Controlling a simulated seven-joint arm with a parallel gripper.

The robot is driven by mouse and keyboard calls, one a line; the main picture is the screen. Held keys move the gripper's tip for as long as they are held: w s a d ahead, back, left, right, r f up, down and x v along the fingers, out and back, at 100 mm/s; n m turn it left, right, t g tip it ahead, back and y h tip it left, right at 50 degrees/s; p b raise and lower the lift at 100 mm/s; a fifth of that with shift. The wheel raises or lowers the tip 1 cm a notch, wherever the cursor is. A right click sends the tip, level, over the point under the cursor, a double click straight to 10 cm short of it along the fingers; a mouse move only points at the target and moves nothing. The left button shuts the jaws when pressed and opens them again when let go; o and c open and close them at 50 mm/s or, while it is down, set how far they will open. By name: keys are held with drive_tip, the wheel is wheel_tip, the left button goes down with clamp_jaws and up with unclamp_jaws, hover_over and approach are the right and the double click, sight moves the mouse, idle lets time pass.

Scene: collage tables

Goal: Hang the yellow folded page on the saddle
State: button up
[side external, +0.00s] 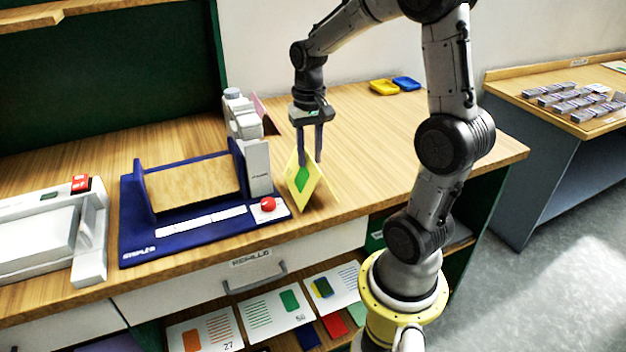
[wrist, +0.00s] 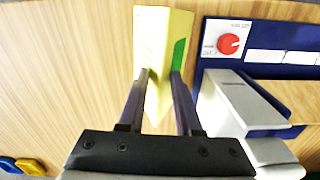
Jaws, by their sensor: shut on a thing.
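The yellow folded page (side external: 299,193) has a green mark on one face and hangs like a tent, fold up, at the right of the blue stapling station. My gripper (side external: 309,158) points down and is shut on the page near its fold. In the wrist view the page (wrist: 160,30) shows between the fingers of my gripper (wrist: 161,74). I cannot tell whether its lower edges touch the table. The blue station (side external: 190,233) has a wooden-coloured panel (side external: 193,180) between two blue uprights, which may be the saddle. The grey stapler arm (side external: 257,167) stands at its right end.
A pink sheet (side external: 264,115) stands behind the stapler. Yellow (side external: 384,87) and blue (side external: 406,83) trays lie at the back. A grey machine (side external: 45,235) stands at left. The table right of the page is clear.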

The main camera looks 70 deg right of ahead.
drive_tip(key=shift+r, duration=5.4)
drive_tip(key=shift+d, duration=0.1)
